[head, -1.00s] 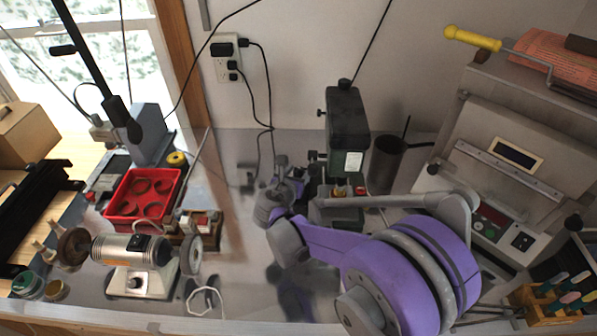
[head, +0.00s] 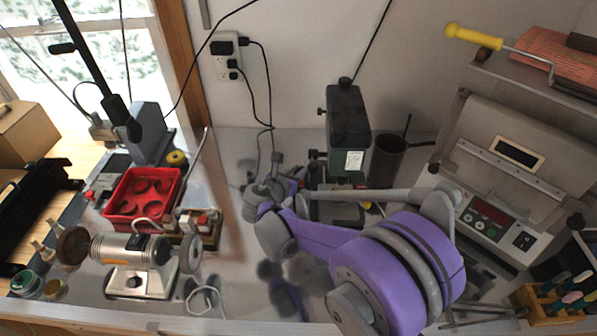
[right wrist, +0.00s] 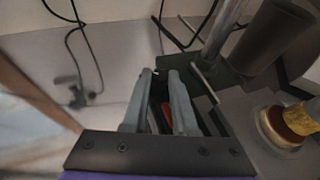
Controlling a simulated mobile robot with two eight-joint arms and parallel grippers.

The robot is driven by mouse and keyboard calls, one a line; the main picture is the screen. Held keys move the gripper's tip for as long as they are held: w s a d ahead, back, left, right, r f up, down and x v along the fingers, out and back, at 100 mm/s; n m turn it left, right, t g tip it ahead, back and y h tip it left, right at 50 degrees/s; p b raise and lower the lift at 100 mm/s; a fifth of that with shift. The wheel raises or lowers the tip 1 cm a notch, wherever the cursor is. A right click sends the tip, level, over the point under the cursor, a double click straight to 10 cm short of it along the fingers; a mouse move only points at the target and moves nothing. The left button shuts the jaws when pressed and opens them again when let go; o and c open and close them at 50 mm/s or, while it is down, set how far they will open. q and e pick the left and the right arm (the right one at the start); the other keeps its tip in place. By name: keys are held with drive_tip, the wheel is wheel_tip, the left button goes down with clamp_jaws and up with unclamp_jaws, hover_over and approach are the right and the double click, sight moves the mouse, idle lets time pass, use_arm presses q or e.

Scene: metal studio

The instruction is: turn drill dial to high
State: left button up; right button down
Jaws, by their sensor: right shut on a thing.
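The dark green drill (head: 347,130) stands on the bench against the back wall, with its base low behind my right arm. My right gripper (head: 263,172) is at the left of the drill base, low over the bench. In the right wrist view its two grey fingers (right wrist: 160,80) are close together around a small dark thing with a red part (right wrist: 166,118). It seems to be the drill's dial, but the fingers hide most of it, and its setting cannot be read. My left gripper is not in view.
A dark cup (head: 386,160) stands right of the drill. A jar with a yellow top (right wrist: 283,128) is near the base. A red tray (head: 143,211) and a bench grinder (head: 135,255) are at the left. A grey machine (head: 500,190) stands at the right.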

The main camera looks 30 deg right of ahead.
drive_tip(key=m+g+h, duration=0.1)
drive_tip(key=m+g+h+b, duration=0.1)
drive_tip(key=m+g, duration=0.1)
drive_tip(key=shift+w+a+f, duration=0.1)
drive_tip(key=shift+w+a, duration=0.1)
drive_tip(key=shift+w, duration=0.15)
drive_tip(key=m+g, duration=0.2)
drive_tip(key=g, duration=0.1)
drive_tip(key=m+g, duration=0.1)
drive_tip(key=m, duration=0.1)
drive_tip(key=shift+w+g+h+b, duration=0.3)
drive_tip(key=shift+w, duration=0.05)
drive_tip(key=m+g, duration=0.2)
drive_tip(key=g, duration=0.1)
drive_tip(key=shift+w+m, duration=0.2)
drive_tip(key=shift+m, duration=0.1)
drive_tip(key=shift+w+d+m+g+y+p, duration=0.1)
drive_tip(key=shift+m+g+y+p, duration=0.2)
drive_tip(key=shift+m+g, duration=0.45)
drive_tip(key=shift+w+d+m+g+y+p, duration=0.15)
drive_tip(key=shift+m+g+y, duration=0.25)
drive_tip(key=shift+m+g, duration=0.35)
drive_tip(key=shift+a, duration=0.1)
drive_tip(key=c, duration=0.7)
unclamp_jaws()
